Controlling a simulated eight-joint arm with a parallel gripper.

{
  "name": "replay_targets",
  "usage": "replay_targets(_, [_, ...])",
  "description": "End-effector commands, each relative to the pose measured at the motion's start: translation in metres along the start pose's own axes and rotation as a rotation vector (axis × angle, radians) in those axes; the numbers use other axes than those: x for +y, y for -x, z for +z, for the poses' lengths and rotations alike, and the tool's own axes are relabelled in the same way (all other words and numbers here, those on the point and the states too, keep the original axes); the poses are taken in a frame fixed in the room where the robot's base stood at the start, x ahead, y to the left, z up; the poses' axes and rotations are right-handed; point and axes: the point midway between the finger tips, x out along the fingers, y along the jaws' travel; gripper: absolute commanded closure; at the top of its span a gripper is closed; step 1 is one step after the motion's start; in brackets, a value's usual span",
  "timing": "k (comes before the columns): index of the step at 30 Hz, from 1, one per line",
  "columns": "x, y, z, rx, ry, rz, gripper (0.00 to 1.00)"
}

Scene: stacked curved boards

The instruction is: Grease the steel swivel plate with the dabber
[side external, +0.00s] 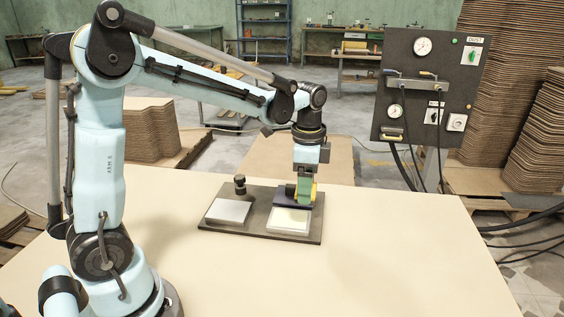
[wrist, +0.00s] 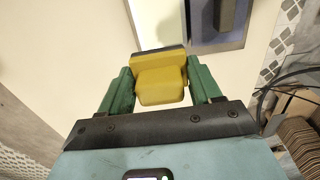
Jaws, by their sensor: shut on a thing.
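My gripper (side external: 305,194) points down over the right rear of a dark base board (side external: 257,239). Its green fingers, also in the wrist view (wrist: 161,84), are shut on a yellow block (wrist: 162,84), apparently the dabber. A smooth silvery plate (side external: 228,212), likely the steel swivel plate, lies on the left of the board, apart from my gripper. A pale yellowish pad in a light frame (side external: 289,221) lies on the right, just in front of my gripper. I cannot tell whether the dabber touches anything below.
A dark knobbed piece (side external: 240,185) stands at the board's back left. A dark block (side external: 290,193) sits behind the pale pad, close to my gripper. The cream table (side external: 400,250) is clear around the board. A gauge panel (side external: 430,90) with hoses stands beyond the right edge.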

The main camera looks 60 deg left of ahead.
Motion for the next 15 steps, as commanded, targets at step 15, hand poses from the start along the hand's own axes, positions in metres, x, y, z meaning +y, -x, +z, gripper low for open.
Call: replay_targets(15, [-0.007,-0.024,0.036,0.0,-0.001,0.0,0.61])
